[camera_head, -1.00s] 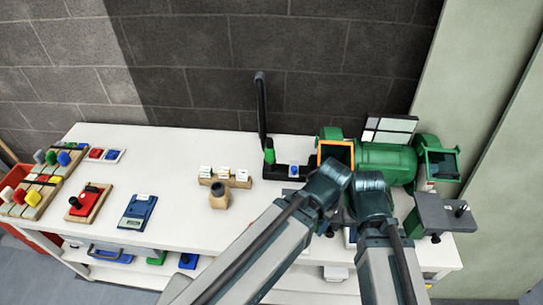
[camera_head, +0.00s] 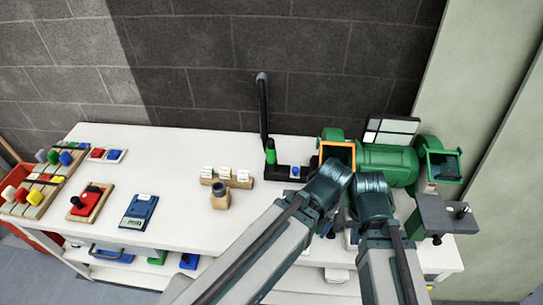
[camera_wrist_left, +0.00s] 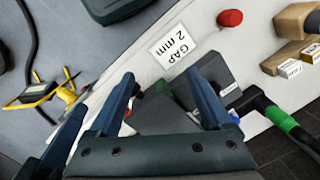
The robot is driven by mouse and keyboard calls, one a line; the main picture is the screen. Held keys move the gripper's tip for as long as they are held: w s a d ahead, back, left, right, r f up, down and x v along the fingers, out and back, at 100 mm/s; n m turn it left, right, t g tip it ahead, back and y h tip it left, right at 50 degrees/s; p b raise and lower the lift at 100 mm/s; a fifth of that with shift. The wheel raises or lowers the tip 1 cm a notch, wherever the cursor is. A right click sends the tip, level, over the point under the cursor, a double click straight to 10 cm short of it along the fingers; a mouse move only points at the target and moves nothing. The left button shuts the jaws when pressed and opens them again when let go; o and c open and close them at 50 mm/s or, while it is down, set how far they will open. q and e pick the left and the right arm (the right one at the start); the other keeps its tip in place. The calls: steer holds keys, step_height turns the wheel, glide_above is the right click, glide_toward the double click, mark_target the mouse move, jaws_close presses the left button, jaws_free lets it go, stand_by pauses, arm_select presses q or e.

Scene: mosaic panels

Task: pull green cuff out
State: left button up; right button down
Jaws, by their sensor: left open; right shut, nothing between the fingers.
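The green cuff (camera_head: 271,153) sits around the lower part of a black upright handle on a black base in the head view. It shows as a green band (camera_wrist_left: 284,121) on a black rod at the right of the left wrist view. My left gripper (camera_wrist_left: 160,76) is open, its blue fingers apart over dark grey parts and well away from the cuff. In the head view it is hidden behind my arm links. My right gripper (camera_head: 336,221) shows only partly between the two arms, shut and empty, right of the cuff and nearer the front.
A green grinder-like machine (camera_head: 385,160) stands close behind my arms. A grey vise-like block (camera_head: 446,215) is at the right end. A wooden rack (camera_head: 233,181) stands left of the cuff. Red and blue panels lie farther left on the white table (camera_head: 172,165). A "GAP 2 mm" label (camera_wrist_left: 173,47) lies near the left gripper.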

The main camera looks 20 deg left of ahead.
mark_target(271, 155)
arm_select(q)
steer(key=w+a+n, duration=0.1)
steer(key=w+a, duration=0.1)
steer(key=w+a+n, duration=0.1)
steer(key=w+a, duration=0.1)
steer(key=a, duration=0.1)
steer(key=w+a+h, duration=0.1)
steer(key=a, duration=0.1)
steer(key=shift+w+a+r+n+t, duration=0.15)
steer(key=shift+w+a+n+t, duration=0.15)
steer(key=shift+w+a+n, duration=0.1)
steer(key=w+a+n, duration=0.1)
steer(key=w+a, duration=0.4)
steer(key=w, duration=0.2)
steer(key=w+a+n, duration=0.1)
steer(key=w+a, duration=0.5)
steer(key=w, duration=0.2)
steer(key=w+a+n, duration=0.2)
steer(key=w+a, duration=0.3)
steer(key=w, duration=0.2)
steer(key=shift+w+a, duration=0.3)
steer(key=shift+w, duration=0.05)
step_height(271, 155, down, 9)
steer(key=b, duration=0.8)
steer(key=shift+b, duration=0.35)
steer(key=shift+c, duration=0.3)
jaws_close()
